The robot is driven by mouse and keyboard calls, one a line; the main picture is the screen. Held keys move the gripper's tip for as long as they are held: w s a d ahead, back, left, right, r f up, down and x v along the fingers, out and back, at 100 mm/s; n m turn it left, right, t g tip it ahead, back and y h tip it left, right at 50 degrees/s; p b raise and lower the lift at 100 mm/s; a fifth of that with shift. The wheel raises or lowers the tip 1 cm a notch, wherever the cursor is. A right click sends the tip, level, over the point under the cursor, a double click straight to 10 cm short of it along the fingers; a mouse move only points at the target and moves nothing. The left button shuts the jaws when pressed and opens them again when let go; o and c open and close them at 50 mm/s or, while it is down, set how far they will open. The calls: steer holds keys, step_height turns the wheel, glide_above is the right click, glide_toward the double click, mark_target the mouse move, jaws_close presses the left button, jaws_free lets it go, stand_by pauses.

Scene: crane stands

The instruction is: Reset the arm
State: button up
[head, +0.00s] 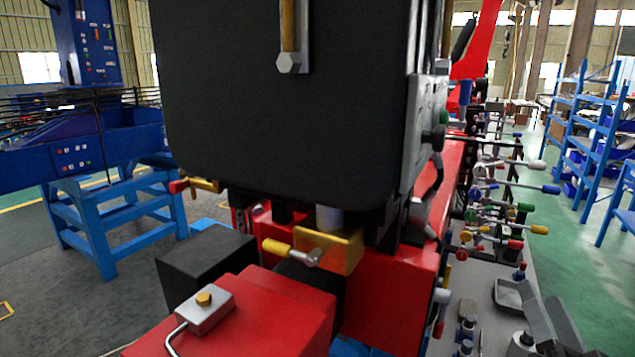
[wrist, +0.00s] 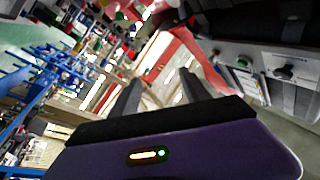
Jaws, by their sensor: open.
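My gripper (wrist: 160,84) shows in the wrist view as two dark fingers standing apart above a black band and a purple body with a small lit strip. Nothing is between the fingers, so it is open and empty. In the head view, two grey fingers of my gripper (head: 540,294) rise at the bottom right corner, beside the grey bench with trays and bottles. The rest of my arm is outside the head view.
A large dark cabinet (head: 285,100) on a red crane base (head: 390,300) fills the middle of the head view. Several coloured levers (head: 500,205) stand at right. Blue racks (head: 590,130) stand beyond open green floor (head: 570,265). A blue stand (head: 115,215) is at left.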

steer(key=s+a+f+n+g+y, duration=0.1)
steer(key=s+a+f, duration=0.4)
steer(key=s, duration=0.7)
steer(key=s+a+f+n+g+y, duration=0.1)
steer(key=s+a+f+n+g, duration=0.2)
steer(key=s+f, duration=0.4)
steer(key=s+a+f+n+g+y, duration=0.2)
steer(key=s+a+f+n, duration=0.2)
steer(key=s, duration=1.2)
steer(key=a+f, duration=0.2)
steer(key=a, duration=0.1)
steer(key=shift+s+a+n, duration=0.15)
steer(key=shift+s+n, duration=0.15)
steer(key=shift+s, duration=0.05)
steer(key=shift+f, duration=0.1)
